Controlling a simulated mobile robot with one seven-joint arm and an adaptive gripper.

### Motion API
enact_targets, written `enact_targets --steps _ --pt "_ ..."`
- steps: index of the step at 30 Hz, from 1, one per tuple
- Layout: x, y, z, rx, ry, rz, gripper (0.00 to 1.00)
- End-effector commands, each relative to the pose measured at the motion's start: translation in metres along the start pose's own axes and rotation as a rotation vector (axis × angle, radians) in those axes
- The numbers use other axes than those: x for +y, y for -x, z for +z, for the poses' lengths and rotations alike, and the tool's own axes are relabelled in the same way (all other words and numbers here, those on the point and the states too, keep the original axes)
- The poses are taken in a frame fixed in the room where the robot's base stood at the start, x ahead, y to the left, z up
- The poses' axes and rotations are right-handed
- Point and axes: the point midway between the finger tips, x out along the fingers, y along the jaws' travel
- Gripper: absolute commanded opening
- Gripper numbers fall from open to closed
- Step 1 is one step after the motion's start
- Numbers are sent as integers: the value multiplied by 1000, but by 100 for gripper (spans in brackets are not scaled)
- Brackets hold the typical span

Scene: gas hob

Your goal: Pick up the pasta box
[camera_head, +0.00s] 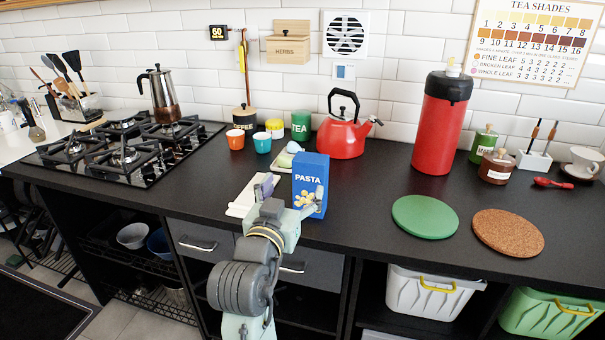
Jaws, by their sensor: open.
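The blue pasta box (309,178) stands upright on the black counter, near its front edge, in the head view. It has white "PASTA" lettering and a yellow pasta picture. My gripper (290,200) is directly in front of and just left of the box, at about the height of its lower half. It is open. My arm hides part of the box's lower left side, and I cannot tell whether a finger touches the box.
A white board (243,196) lies left of the box. A red kettle (342,136) stands behind it to the right. A green round mat (425,216) lies right, with clear counter between.

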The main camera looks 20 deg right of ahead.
Motion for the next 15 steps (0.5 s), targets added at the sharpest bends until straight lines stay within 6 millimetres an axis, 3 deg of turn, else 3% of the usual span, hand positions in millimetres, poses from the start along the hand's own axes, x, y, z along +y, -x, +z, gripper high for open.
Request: enact_targets --steps 3,9,15 --pt "9 -13 3 -16 1 24 86" --pt "9 -44 2 -14 1 21 86" --pt "9 -60 2 -14 1 18 86"
